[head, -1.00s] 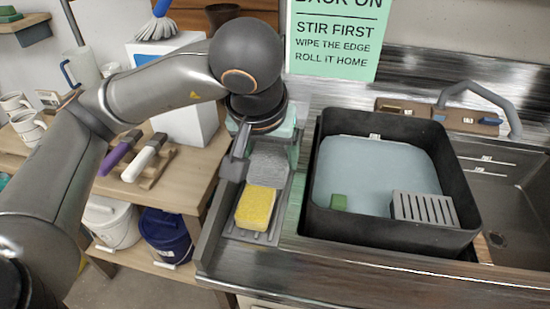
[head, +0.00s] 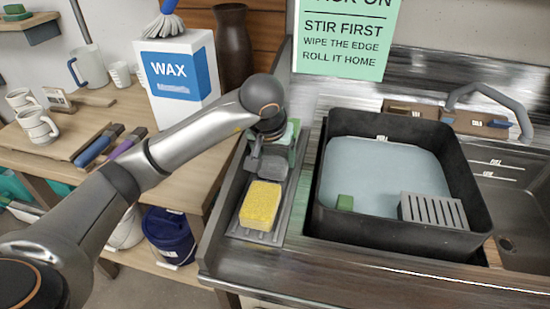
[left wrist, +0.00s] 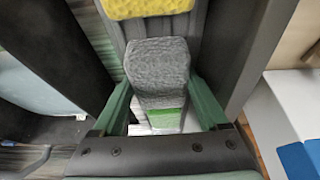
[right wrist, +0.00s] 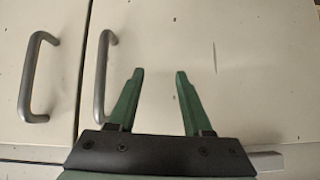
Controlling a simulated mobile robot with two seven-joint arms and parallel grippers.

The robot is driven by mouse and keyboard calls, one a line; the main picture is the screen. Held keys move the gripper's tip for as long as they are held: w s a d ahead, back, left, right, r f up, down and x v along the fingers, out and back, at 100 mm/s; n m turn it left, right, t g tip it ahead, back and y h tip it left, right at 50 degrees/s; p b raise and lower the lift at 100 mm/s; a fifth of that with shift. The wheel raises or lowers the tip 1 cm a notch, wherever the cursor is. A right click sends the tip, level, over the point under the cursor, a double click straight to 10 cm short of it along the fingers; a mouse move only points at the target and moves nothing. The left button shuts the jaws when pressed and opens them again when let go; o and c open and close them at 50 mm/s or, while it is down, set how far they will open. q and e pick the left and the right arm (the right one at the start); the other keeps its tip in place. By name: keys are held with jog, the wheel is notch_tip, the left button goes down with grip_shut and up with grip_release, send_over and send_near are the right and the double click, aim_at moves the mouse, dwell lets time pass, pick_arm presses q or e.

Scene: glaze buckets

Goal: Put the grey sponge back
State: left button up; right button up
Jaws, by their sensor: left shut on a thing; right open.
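The grey sponge (head: 272,166) lies in the narrow caddy (head: 234,212) left of the black basin, just behind the yellow sponge (head: 260,206). My left gripper (left wrist: 160,88) is over the caddy and shut on the grey sponge, which shows between its green fingers in the left wrist view (left wrist: 158,72). In the head view my left wrist hides the sponge's far end. I cannot tell whether the sponge touches the caddy floor. My right gripper (right wrist: 158,75) is open and empty in front of pale cabinet doors (right wrist: 235,60).
The black basin (head: 330,212) of pale blue liquid stands close right of the caddy, with a green block (head: 344,202) and a slotted grey piece (head: 432,210) in it. A wooden table (head: 190,160) with a WAX box (head: 178,75) is at left.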

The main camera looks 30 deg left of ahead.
pick_arm(q)
jog(key=shift+f, duration=0.45)
jog(key=o, duration=0.9)
jog(key=shift+c, duration=0.2)
jog(key=o, duration=0.4)
jog(key=shift+c, duration=0.2)
jog(key=shift+s+r, duration=0.1)
jog(key=shift+r, duration=0.3)
jog(key=p+v, duration=0.1)
jog(key=v, duration=0.9)
jog(key=shift+v, duration=0.8)
pick_arm(e)
jog(key=shift+s+d, duration=0.55)
jog(key=shift+s, duration=0.1)
